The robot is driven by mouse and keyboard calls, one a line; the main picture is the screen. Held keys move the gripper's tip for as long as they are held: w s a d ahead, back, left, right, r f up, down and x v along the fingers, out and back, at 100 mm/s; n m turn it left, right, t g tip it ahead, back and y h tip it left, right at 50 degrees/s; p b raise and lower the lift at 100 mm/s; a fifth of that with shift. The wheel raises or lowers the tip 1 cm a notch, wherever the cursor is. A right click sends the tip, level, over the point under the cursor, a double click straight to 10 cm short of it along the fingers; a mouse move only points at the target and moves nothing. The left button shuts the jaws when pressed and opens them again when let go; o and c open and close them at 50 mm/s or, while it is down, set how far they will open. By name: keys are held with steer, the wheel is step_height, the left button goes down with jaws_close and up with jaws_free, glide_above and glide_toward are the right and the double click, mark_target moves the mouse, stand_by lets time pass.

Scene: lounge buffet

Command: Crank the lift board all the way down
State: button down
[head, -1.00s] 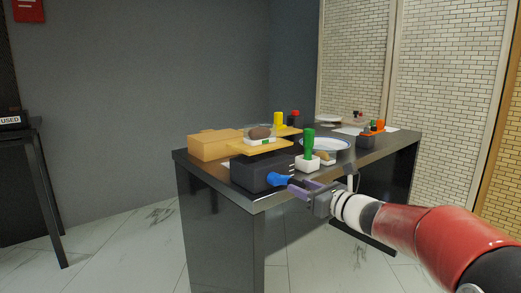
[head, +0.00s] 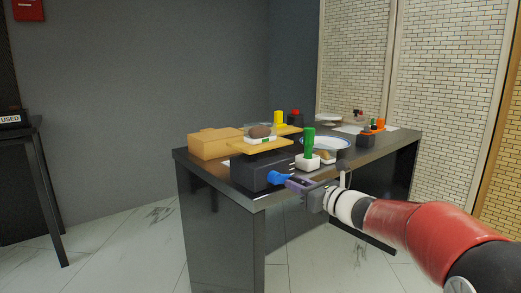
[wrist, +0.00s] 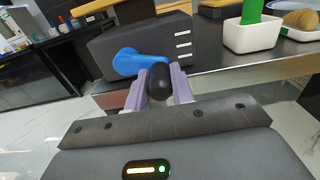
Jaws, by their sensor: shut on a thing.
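The lift is a dark box (head: 258,175) at the near corner of the table. Its flat tan lift board (head: 268,147) sits just above the box and carries a white tray with a brown lump (head: 260,131). The blue crank arm (head: 279,177) is on the box's front face. In the wrist view, the blue crank (wrist: 140,63) points to the right, with a black knob (wrist: 160,88) at its outer end. My gripper (head: 297,185) is shut on this knob, with its purple fingers on both sides. The board's exact gap above the box is hard to judge.
An orange-tan box (head: 214,145) is behind at left. A plate (head: 325,143) and several small items lie farther back on the dark table (head: 218,185).

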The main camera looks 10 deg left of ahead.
mark_target(277, 194)
steer(key=shift+s+a+f+b, duration=0.2)
steer(key=shift+s+f+b, duration=0.05)
steer(key=shift+f+b, duration=0.35)
steer(key=shift+s+a+f+b, duration=0.15)
steer(key=shift+s+f+b, duration=0.05)
steer(key=shift+f+b, duration=0.35)
steer(key=shift+s+a, duration=0.1)
steer(key=shift+s, duration=0.05)
steer(key=shift+s+a+f+b, duration=0.45)
steer(key=shift+s+a+b, duration=0.25)
steer(key=shift+b, duration=0.45)
steer(key=shift+s+a+r, duration=0.1)
steer(key=shift+s, duration=0.2)
